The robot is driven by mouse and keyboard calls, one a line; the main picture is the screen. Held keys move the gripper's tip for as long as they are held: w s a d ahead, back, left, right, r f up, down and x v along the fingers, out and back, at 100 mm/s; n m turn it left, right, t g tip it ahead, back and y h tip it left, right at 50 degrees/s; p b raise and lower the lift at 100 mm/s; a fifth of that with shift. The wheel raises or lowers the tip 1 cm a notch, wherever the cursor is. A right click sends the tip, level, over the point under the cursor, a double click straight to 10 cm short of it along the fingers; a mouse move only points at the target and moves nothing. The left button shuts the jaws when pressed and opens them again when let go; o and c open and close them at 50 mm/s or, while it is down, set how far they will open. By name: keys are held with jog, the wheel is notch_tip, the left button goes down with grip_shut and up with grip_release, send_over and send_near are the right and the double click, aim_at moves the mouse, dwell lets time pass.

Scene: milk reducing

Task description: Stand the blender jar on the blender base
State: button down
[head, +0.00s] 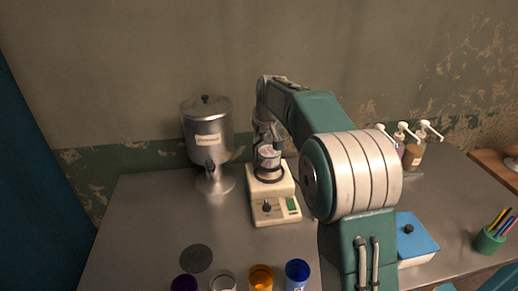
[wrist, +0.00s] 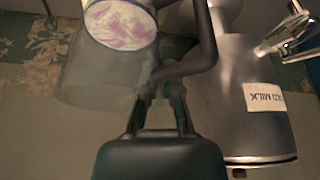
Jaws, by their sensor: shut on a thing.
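The cream blender base (head: 273,208), with a dark knob and a green switch, stands on the grey counter. The clear blender jar (head: 268,156) is upright over the base's round dark seat; I cannot tell whether it touches the seat. In the wrist view the jar (wrist: 95,75) fills the upper left, with a whitish-pink patch at its end. My gripper (wrist: 160,95) is shut on the jar's dark handle (wrist: 207,45). In the head view my gripper (head: 266,130) is partly hidden by my arm and the jar.
A steel milk dispenser (head: 208,140) stands close left of the base and also shows in the wrist view (wrist: 240,110). A dark disc (head: 196,258) and several coloured cups (head: 260,278) are in front. Pump bottles (head: 413,153) and a blue-lidded box (head: 415,240) are right.

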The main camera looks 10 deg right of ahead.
aim_at(259, 148)
jog(key=shift+w+f, duration=0.55)
jog(key=shift+f, duration=1.55)
jog(key=c, duration=0.8)
grip_release()
